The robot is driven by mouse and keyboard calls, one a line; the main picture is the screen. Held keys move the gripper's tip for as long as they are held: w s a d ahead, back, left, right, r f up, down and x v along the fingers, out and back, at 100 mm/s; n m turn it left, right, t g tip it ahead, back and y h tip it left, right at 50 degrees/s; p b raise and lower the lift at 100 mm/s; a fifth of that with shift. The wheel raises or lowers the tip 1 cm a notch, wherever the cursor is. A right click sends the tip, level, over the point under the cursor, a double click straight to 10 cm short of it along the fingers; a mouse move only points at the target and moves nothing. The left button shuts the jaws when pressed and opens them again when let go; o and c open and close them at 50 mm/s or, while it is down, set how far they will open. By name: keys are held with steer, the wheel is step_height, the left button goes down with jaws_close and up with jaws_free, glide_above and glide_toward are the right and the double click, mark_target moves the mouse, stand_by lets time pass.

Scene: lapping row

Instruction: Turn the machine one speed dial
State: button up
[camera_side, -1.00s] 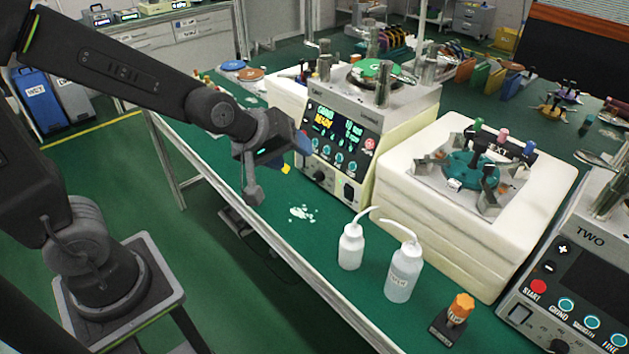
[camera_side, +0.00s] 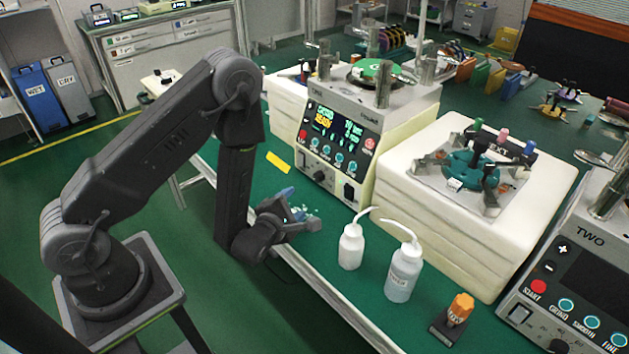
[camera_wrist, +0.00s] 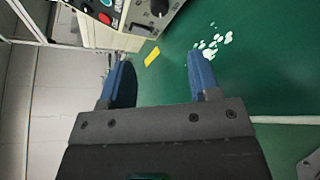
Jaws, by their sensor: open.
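Machine one (camera_side: 362,116) stands on the green bench with its lit display and row of buttons facing front. Its black speed dial (camera_side: 319,176) sits low on the front panel. My gripper (camera_side: 295,204) is low over the bench, in front of and below the dial, apart from it. In the wrist view my gripper (camera_wrist: 160,76) has its two blue fingers spread with nothing between them. The dial (camera_wrist: 158,7) shows at the top edge there, beyond the fingertips and partly cut off by the frame.
A yellow strip (camera_side: 278,162) lies on the bench before machine one. White blotches (camera_wrist: 212,40) lie near the right finger. Machine two (camera_side: 590,270) is at far right.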

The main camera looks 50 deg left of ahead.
mark_target(316, 179)
steer(key=x, duration=1.3)
steer(key=shift+w+a+f, duration=0.1)
steer(key=shift+w, duration=0.2)
steer(key=shift+c, duration=0.3)
steer(key=c, duration=0.8)
steer(key=shift+c, duration=0.2)
steer(key=shift+f+m+t+y, duration=0.1)
steer(key=shift+m+t+y, duration=0.35)
steer(key=shift+m, duration=0.7)
steer(key=shift+f+m+t+y, duration=0.1)
steer(key=shift+m+t+y, duration=0.35)
steer(key=shift+m, duration=0.7)
steer(key=o, duration=0.9)
